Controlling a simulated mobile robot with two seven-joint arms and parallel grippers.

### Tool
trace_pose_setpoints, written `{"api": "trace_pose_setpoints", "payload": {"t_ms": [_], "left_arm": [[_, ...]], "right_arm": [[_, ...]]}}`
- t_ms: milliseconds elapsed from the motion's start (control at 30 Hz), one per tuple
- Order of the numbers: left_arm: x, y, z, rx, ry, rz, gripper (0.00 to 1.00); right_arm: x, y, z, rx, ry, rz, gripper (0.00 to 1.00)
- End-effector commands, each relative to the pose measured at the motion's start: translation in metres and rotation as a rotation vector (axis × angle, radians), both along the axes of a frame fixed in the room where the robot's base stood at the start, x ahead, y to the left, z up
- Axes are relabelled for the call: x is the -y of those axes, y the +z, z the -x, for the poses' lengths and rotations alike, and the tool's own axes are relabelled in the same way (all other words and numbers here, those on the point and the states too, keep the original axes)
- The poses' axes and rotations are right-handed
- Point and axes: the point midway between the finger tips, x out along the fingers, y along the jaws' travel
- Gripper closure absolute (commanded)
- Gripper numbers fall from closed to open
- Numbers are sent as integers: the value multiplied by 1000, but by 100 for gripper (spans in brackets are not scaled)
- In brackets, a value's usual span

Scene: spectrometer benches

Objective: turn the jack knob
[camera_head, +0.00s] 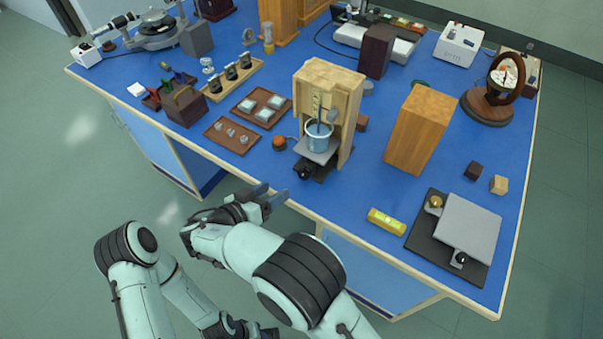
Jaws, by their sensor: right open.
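A small lab jack with a grey top plate (318,153) stands at the front edge of the blue bench, in front of a wooden frame (338,88). A light blue beaker (318,136) sits on its plate. The jack's black knob (303,172) faces the front edge. My right gripper (272,195) is open and empty, just off the bench's front edge, below and left of that knob and apart from it. A second, larger jack (468,228) stands at the right with its own black knob (459,259). My left arm is folded at lower left; dark parts at its end (238,328) are unclear.
An orange-red round button (279,142) lies left of the small jack, near a brown tray (231,135). A wooden block (420,130) stands to the right. A yellow level (387,221) lies near the front edge. Bare blue bench (365,185) lies between.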

Motion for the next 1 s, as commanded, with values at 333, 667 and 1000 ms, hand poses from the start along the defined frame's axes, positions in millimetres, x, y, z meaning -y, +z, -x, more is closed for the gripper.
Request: {"api": "trace_pose_setpoints", "payload": {"t_ms": [333, 667, 1000], "left_arm": [[0, 11, -3, 4, -1, 0, 57], [0, 16, -5, 6, 0, 0, 57], [0, 16, -5, 6, 0, 0, 57]], "right_arm": [[50, -27, -49, -7, -5, 4, 37], [74, -42, -75, -8, -1, 2, 37], [76, -43, -77, -8, 0, 1, 40]]}}
